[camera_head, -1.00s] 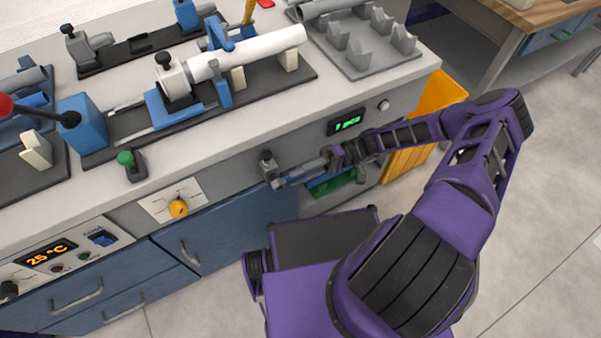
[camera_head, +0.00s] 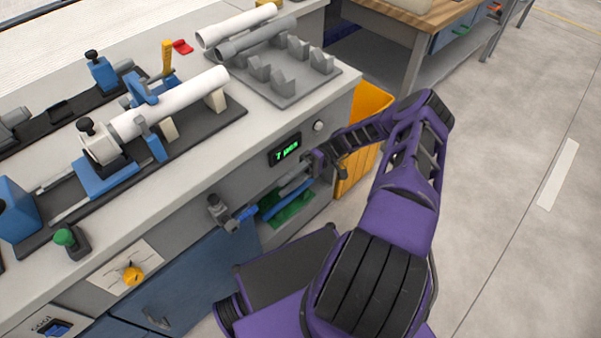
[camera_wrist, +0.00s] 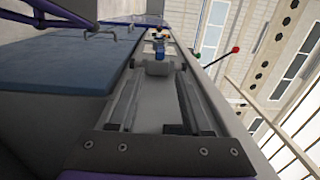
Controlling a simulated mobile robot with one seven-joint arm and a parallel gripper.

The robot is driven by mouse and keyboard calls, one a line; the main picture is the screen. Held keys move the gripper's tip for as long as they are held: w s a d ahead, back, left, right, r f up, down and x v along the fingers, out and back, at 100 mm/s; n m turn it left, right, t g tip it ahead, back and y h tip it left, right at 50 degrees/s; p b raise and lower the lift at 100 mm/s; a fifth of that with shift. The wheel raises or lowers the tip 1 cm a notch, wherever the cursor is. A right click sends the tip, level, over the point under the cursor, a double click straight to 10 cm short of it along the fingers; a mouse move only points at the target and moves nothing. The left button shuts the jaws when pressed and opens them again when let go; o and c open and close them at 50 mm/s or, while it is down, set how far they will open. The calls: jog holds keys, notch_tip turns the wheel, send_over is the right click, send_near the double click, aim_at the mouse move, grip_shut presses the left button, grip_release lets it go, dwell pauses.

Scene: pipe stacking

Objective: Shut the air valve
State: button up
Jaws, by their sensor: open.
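The air valve (camera_head: 218,210) appears to be the grey fitting with a blue part (camera_head: 245,214) on the bench's front face, left of the open bay. My gripper (camera_head: 290,185) is to the right of it, along the bench front, apart from it. In the wrist view, my gripper (camera_wrist: 158,78) is open, with one finger on each side and nothing gripped. A grey fitting (camera_wrist: 157,67) with a blue part (camera_wrist: 158,50) shows ahead, centred between the fingers. Whether the fingertips reach beside it, and the exact lever angle, I cannot tell.
A green-lit display (camera_head: 285,149) is just above my gripper. A yellow bin (camera_head: 362,140) stands at the bench's right end. A yellow knob (camera_head: 133,275) and a blue cabinet door (camera_head: 195,270) are left and below. The floor (camera_head: 520,220) at right is clear.

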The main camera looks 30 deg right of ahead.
jog(key=shift+v, duration=2.6)
